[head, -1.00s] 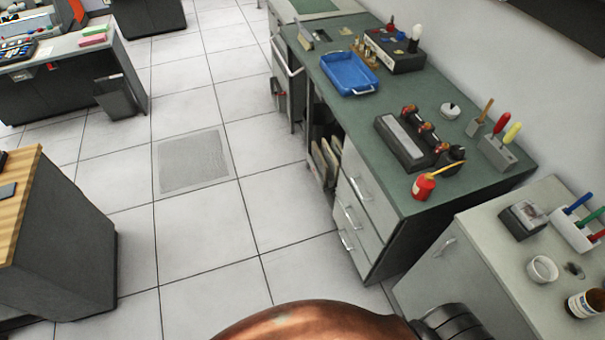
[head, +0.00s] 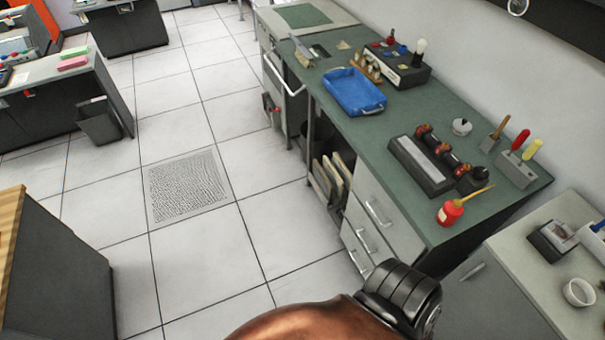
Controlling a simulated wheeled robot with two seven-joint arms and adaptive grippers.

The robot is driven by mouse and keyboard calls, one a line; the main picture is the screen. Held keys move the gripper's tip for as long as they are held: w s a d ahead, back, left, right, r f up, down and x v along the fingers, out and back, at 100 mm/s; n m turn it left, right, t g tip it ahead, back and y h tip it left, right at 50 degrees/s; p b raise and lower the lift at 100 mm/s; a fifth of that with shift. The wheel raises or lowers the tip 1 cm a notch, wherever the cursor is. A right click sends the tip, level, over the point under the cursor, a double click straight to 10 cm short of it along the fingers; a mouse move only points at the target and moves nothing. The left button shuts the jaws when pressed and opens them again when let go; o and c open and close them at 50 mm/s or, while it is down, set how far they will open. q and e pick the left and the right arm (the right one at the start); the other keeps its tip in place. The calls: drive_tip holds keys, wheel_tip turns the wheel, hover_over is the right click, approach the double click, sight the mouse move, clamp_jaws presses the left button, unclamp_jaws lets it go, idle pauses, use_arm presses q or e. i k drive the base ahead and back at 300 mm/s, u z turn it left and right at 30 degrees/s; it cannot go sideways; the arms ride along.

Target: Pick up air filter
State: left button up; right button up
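I cannot tell for certain which thing is the air filter. Several flat, pale panels (head: 335,178) stand upright, side by side, in the open bay under the green-topped bench (head: 335,125), left of its drawers. They are small in the picture, and their lower parts and the inside of the bay are partly hidden. Neither of my grippers is in the head view. Only a copper-coloured part with a dark ribbed joint, likely my own body, shows at the bottom edge.
The bench holds a blue tray (head: 354,92), a red bottle (head: 451,212) and tools. A grey cabinet (head: 510,290) stands at lower right. A wooden-topped unit (head: 50,270) stands at left. Tiled floor with a grate (head: 188,187) lies open between.

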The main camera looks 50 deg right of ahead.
sight(338, 183)
drive_tip(key=u, duration=0.05)
drive_tip(key=i, duration=0.75)
drive_tip(key=z, duration=0.9)
drive_tip(key=i, duration=0.65)
drive_tip(key=z, duration=0.7)
